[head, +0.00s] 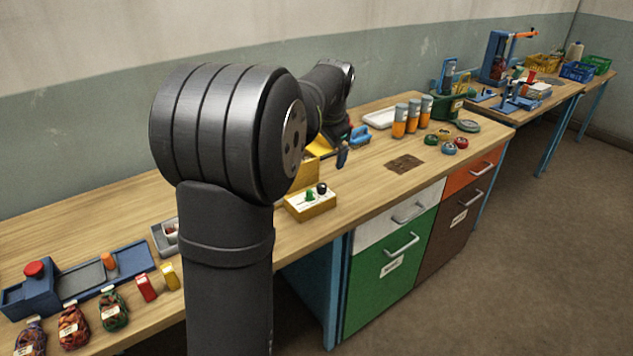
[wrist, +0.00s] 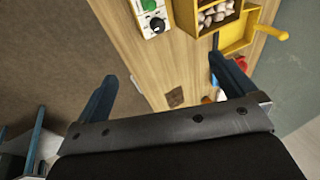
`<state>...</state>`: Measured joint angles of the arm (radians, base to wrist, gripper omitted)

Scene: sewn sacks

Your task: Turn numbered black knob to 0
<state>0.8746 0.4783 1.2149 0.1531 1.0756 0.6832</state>
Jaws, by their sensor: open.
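A small yellow box (head: 310,206) stands on the workbench, with a green knob (head: 310,194) and a black knob (head: 322,187) on its top. In the wrist view the black knob (wrist: 157,26) sits on a pale dial at the top edge, below the green knob (wrist: 149,5). The dial's numbers and the pointer setting are too small to read. My gripper (wrist: 163,69) is open and empty above the bench, apart from the box. In the head view only a dark finger (head: 342,156) of it shows clearly, behind and to the right of the box.
A yellow bin (wrist: 216,20) with pale lumps lies beside the knob box, with a yellow handle (wrist: 270,32) near it. Orange-filled jars (head: 413,118) and coloured round pieces (head: 454,143) stand farther right. A brown patch (head: 404,164) lies on otherwise clear bench front.

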